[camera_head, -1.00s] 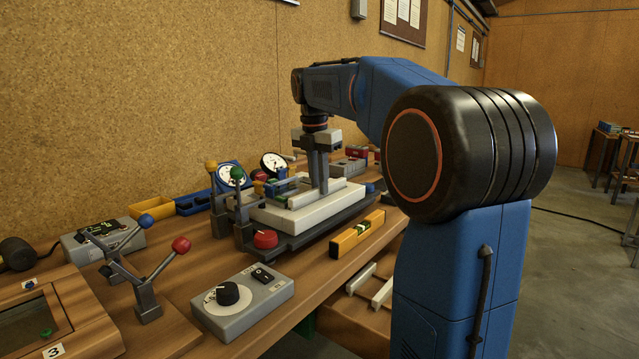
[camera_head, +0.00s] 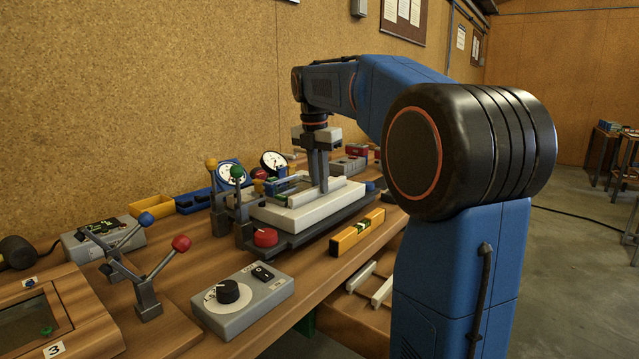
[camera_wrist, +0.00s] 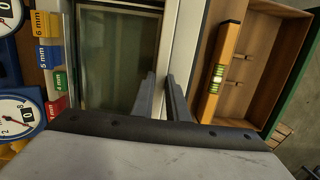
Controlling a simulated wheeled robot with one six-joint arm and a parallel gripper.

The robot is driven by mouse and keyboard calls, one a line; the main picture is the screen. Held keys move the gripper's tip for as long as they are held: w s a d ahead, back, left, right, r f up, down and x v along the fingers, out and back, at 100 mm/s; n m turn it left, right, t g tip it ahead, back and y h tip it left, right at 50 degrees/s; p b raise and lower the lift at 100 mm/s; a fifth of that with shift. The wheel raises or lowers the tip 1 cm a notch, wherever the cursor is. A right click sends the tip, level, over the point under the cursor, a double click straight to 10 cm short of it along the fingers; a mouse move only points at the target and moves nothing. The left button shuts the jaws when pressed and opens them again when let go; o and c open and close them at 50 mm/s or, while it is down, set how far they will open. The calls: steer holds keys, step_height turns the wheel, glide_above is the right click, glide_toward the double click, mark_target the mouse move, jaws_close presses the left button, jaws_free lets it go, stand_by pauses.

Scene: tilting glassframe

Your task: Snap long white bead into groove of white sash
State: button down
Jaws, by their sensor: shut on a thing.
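The white sash (camera_head: 288,217) lies flat on a dark tilting fixture on the bench. The long white bead (camera_head: 326,190) lies along the right-hand side of the sash, beneath my gripper. My gripper (camera_head: 319,184) points down and is shut on the bead at this side of the frame. In the wrist view, the fingertips (camera_wrist: 163,82) straddle a pale strip along the pane's right edge. The fingers and frame hide the groove, and I cannot tell whether the bead is seated.
A yellow spirit level (camera_head: 357,231) lies right of the fixture. Two white strips (camera_head: 372,283) lie in a lower wooden tray. A red knob (camera_head: 265,237) and upright levers (camera_head: 238,196) stand at the fixture's near left. Dial gauges (camera_head: 273,161) stand behind it.

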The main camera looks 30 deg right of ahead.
mark_target(315, 188)
steer(key=c, duration=1.7)
jaws_free()
steer(key=shift+o, duration=0.2)
step_height(315, 188, up, 17)
steer(key=a, duration=0.2)
steer(key=shift+s+r, duration=0.15)
steer(key=shift+s, duration=0.2)
